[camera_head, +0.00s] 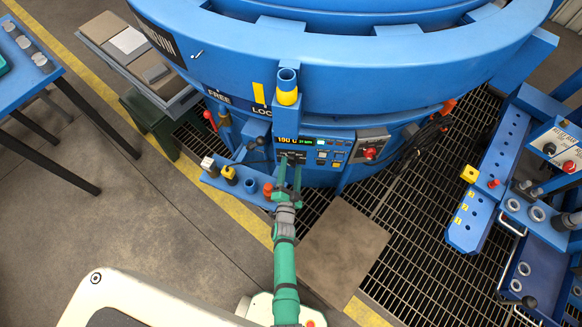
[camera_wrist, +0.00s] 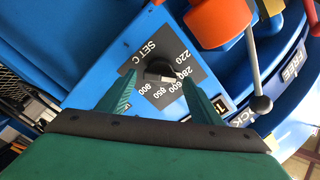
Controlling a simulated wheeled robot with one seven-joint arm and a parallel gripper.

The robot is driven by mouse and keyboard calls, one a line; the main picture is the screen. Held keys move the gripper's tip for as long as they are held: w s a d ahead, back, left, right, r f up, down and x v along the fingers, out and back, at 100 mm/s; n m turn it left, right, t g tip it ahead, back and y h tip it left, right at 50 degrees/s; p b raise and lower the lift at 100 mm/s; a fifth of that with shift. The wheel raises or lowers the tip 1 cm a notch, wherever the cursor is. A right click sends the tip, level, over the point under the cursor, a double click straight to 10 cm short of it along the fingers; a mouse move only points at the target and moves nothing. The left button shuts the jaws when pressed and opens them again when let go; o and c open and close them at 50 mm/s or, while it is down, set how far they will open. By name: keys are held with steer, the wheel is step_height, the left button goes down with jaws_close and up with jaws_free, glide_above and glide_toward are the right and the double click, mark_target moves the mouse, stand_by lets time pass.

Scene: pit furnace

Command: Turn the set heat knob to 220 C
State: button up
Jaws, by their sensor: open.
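The set heat knob (camera_wrist: 158,70) is a small dark knob with a light mark, on a grey plate (camera_wrist: 150,48) lettered "SET C" with 220 and several other numbers around it. My gripper (camera_wrist: 159,77) is open, with one green finger on each side of the knob. A gap shows on both sides; the knob is not gripped. I cannot tell which number the knob points to. In the head view my gripper (camera_head: 290,162) reaches the blue control panel, under a display (camera_head: 295,141) with an orange reading that looks like 190 C. There the fingers mostly hide the knob.
Right of the display are several small buttons (camera_head: 328,157) and a red switch (camera_head: 370,153). A blue shelf (camera_head: 215,181) with fittings juts out at the left. In the wrist view an orange part (camera_wrist: 216,20) and a ball-ended lever (camera_wrist: 261,103) are close on the right.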

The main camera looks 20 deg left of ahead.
steer(key=shift+w+a, duration=0.1)
steer(key=shift+w, duration=0.25)
steer(key=shift+c, duration=0.6)
steer(key=c, duration=0.9)
steer(key=shift+c, duration=0.2)
steer(key=n, duration=0.4)
steer(key=shift+s+a+n, duration=0.1)
steer(key=shift+n, duration=1.8)
steer(key=o, duration=1.1)
steer(key=shift+r, duration=0.1)
steer(key=shift+c, duration=0.2)
